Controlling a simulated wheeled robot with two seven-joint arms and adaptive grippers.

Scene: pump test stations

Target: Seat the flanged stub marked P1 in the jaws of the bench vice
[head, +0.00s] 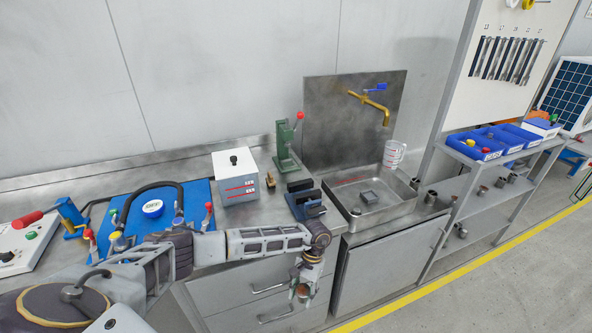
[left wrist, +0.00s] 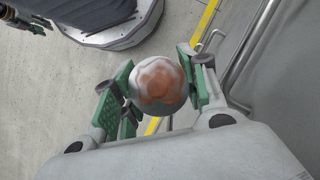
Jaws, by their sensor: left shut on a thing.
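My left gripper (head: 303,289) hangs in front of the drawers, below the worktop edge. In the left wrist view its green-padded fingers (left wrist: 160,82) are shut on a round grey piece with a rust-orange face (left wrist: 158,84), seen end-on. It may be the flanged stub; no P1 mark can be read. The bench vice (head: 308,208), blue with dark jaws, stands on the worktop's front edge, above and behind the gripper. Its jaws look apart, with nothing visible between them. A dark, green-tipped part at the left wrist view's top left may be my right gripper (left wrist: 28,22), too cut off to judge.
A white box (head: 236,180) and a green press-like stand (head: 286,150) are behind the vice. A sink tray (head: 372,208) with a brass tap lies to its right. The shelf unit (head: 480,200) holds several metal fittings and blue bins. A blue mat (head: 120,205) lies left.

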